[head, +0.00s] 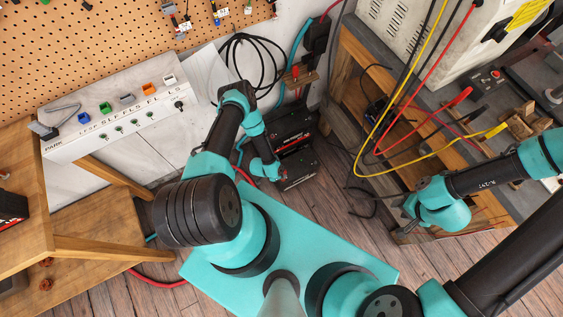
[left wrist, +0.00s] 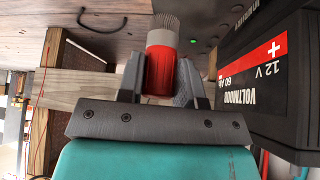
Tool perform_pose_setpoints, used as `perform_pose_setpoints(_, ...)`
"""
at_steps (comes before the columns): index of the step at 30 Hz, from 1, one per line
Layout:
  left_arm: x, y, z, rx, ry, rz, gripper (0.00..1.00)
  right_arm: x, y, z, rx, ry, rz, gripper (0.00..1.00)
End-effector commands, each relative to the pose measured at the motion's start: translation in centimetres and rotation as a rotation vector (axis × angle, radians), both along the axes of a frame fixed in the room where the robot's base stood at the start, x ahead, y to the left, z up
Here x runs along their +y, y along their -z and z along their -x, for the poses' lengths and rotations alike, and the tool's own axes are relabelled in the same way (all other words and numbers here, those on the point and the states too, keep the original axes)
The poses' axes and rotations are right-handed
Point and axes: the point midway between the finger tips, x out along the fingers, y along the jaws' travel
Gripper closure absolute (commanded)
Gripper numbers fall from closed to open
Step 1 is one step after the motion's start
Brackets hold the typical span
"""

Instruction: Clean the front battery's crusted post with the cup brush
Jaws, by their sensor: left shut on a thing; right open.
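My left gripper (left wrist: 163,78) is shut on the cup brush (left wrist: 161,62), which has a red body and grey bristles pointing away from the gripper. In the left wrist view the black front battery (left wrist: 285,85), with a red stripe and a plus sign, stands close to the right of the brush, with a visible gap. In the head view the front battery (head: 300,174) is on the floor, partly behind my left wrist. The fingers and brush are hidden there. I cannot make out the crusted post. My right gripper (head: 408,214) is open and empty, far right of the batteries.
A second black battery (head: 291,127) stands just behind the front one. A wooden bench (head: 350,95) with yellow and red cables hanging (head: 366,150) is to the right. A wooden table (head: 70,205) stands at the left.

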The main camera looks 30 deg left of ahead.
Motion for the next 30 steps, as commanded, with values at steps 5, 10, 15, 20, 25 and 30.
perform_pose_setpoints(5,0.0,1.7,0.0,0.001,-0.001,0.000,0.89,0.0,0.0,0.0,0.000,0.000,0.000,0.57)
perform_pose_setpoints(10,0.0,2.7,0.0,0.000,-0.001,-0.001,0.89,0.0,0.0,0.0,0.000,0.000,0.000,0.57)
perform_pose_setpoints(15,0.0,3.0,0.0,0.001,0.000,-0.001,0.89,0.0,0.0,0.0,0.000,0.000,0.000,0.57)
perform_pose_setpoints(20,0.0,3.0,0.0,0.001,0.000,-0.001,0.89,0.0,0.0,0.0,0.000,0.000,0.000,0.57)
perform_pose_setpoints(25,0.0,3.0,0.0,0.001,0.000,-0.001,0.89,0.0,0.0,0.0,0.000,0.000,0.000,0.57)
perform_pose_setpoints(30,0.0,3.2,0.0,0.000,-0.001,-0.001,0.89,0.0,0.0,0.0,0.000,0.000,0.000,0.57)
